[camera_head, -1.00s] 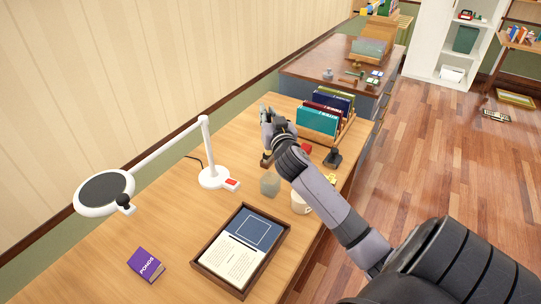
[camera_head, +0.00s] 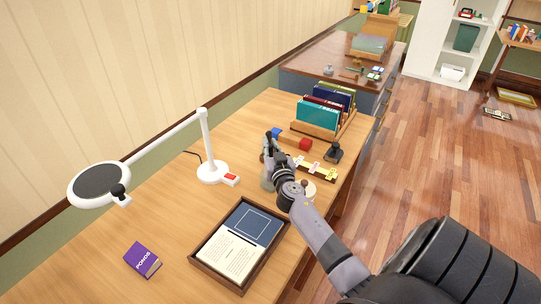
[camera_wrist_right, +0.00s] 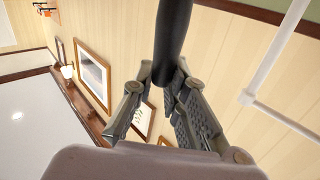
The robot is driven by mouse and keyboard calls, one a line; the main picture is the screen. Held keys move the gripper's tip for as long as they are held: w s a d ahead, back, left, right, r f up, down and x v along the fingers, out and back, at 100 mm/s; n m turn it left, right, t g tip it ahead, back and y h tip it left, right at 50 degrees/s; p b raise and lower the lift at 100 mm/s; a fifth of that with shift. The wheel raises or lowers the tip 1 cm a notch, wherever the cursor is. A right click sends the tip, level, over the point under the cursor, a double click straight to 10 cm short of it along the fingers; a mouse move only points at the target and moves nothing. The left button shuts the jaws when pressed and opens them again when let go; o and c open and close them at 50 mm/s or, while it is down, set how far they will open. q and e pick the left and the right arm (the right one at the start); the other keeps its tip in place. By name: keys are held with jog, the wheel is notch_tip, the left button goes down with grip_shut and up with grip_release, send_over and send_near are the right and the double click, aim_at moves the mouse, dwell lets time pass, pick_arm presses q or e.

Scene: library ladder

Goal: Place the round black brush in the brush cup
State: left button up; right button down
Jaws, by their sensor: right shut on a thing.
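My right gripper (camera_head: 268,146) is over the desk, in front of the book rack. In the right wrist view its fingers (camera_wrist_right: 160,85) are shut on a black cylindrical shaft, which I take for the round black brush (camera_wrist_right: 173,35). The shaft runs up out of that picture. In the head view the brush is mostly hidden by the gripper. A grey-green translucent cup (camera_head: 266,180), apparently the brush cup, stands on the desk just below the gripper and is partly covered by it. I cannot tell whether the brush is inside its rim. My left gripper is not in view.
A white lamp (camera_head: 212,172) stands left of the cup. A framed tray (camera_head: 196,257) lies nearer, with a purple book (camera_head: 143,260) beside it. A mug (camera_head: 310,188) is partly behind my arm.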

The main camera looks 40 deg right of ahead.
aim_at(271, 156)
jog(key=shift+f+b, duration=0.7)
jog(key=shift+f, duration=1)
jog(key=shift+f, duration=0.15)
jog(key=c, duration=1.6)
grip_release()
jog(key=shift+r, duration=0.25)
jog(key=shift+b+v, duration=0.7)
jog(key=shift+v, duration=5.35)
